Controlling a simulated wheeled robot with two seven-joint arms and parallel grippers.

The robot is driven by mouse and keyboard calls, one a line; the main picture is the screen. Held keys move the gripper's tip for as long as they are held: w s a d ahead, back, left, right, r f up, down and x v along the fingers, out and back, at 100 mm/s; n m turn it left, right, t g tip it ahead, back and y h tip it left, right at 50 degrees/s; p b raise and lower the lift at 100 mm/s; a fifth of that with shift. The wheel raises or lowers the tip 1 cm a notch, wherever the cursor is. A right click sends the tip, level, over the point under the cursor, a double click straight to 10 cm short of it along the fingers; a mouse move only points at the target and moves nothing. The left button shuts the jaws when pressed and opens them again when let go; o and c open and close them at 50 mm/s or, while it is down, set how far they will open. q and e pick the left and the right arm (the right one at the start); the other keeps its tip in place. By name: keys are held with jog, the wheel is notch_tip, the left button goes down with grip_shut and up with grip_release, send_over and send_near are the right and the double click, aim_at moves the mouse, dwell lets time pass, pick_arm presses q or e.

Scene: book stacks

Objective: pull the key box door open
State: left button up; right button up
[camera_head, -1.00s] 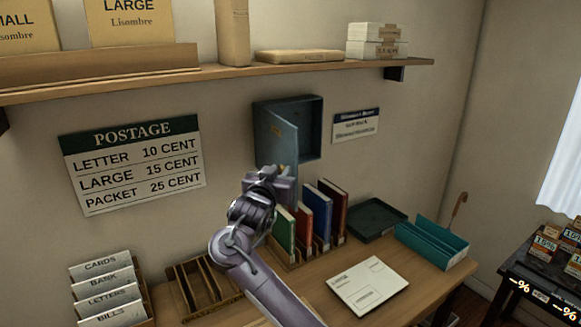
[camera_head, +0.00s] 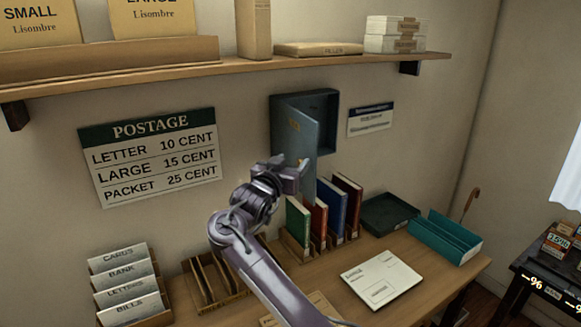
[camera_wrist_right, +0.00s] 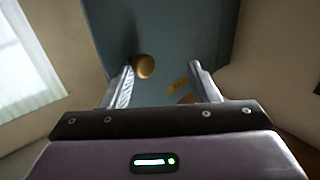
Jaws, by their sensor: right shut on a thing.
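The key box (camera_head: 321,128) is a dark blue-green box on the wall, to the right of the postage sign. Its door (camera_head: 299,140) stands ajar, swung out from the left side, and part of the box's inside shows. My right gripper (camera_head: 303,167) is at the lower part of the door. In the right wrist view, a round brass knob (camera_wrist_right: 143,66) on the door (camera_wrist_right: 175,35) lies between my fingertips, close against the left one. The gripper is shut on the knob, though the exact contact is hard to see. My left gripper is not in view.
Upright books (camera_head: 330,208) stand in a rack on the desk below the door. A shelf (camera_head: 190,75) runs above the box. A small sign (camera_head: 370,119) hangs to its right. A dark tray (camera_head: 388,213), a teal box (camera_head: 445,238) and a paper (camera_head: 382,280) lie on the desk.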

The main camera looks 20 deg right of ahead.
jog(key=shift+w+a, duration=0.1)
jog(key=shift+a, duration=0.25)
jog(key=shift+f, duration=0.1)
jog(key=shift+a, duration=0.1)
jog(key=b+v, duration=0.3)
jog(key=v, duration=0.4)
jog(key=shift+s, duration=0.5)
jog(key=shift+w+a, duration=0.1)
